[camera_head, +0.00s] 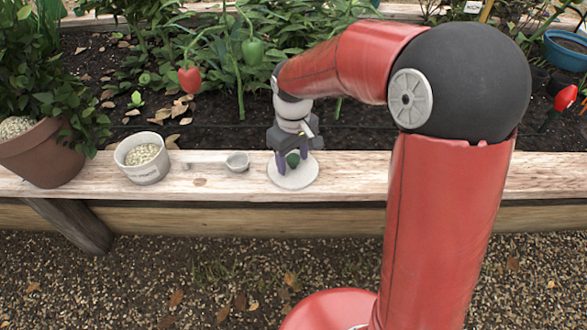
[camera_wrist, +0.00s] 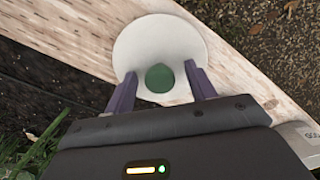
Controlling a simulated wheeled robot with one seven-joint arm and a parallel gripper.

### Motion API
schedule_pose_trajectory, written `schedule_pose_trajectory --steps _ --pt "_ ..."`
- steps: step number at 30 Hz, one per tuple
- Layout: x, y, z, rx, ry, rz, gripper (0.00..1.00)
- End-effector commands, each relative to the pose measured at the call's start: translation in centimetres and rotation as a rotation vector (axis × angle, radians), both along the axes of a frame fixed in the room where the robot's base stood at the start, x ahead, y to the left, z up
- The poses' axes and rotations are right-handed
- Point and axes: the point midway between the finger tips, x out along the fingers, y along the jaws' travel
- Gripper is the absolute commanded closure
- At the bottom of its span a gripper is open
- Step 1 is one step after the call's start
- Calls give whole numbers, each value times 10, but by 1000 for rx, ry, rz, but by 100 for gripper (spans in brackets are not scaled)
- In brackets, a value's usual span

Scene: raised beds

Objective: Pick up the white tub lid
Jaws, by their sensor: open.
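The white tub lid (camera_head: 302,180) is a flat round disc lying on the wooden board of the raised bed. A green knob or small green object (camera_head: 293,159) shows at its middle; it also shows in the wrist view (camera_wrist: 160,78). The lid's pale surface (camera_wrist: 150,40) fills the top middle of the wrist view. My gripper (camera_head: 291,168) is above the lid, pointing down. In the wrist view its two purple fingers (camera_wrist: 160,86) stand apart on either side of the green part, with gaps visible. The gripper is open and holds nothing.
The wooden board (camera_head: 345,173) also bears a white tub (camera_head: 148,172) of pale grains, a scoop (camera_head: 237,162) and a terracotta pot (camera_head: 40,160) to the left. Plants with a red pepper (camera_head: 190,80) and a green pepper (camera_head: 252,51) stand behind.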

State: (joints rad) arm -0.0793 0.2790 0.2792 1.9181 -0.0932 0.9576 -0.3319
Motion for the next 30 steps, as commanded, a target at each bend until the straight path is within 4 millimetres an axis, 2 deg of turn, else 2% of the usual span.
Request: schedule_pose_trajectory --steps 8,19,30 --pt "0 0 -4 1 -1 -1 45" --pt "0 0 -3 1 -1 -1 92" --pt "0 0 3 1 -2 -1 93"
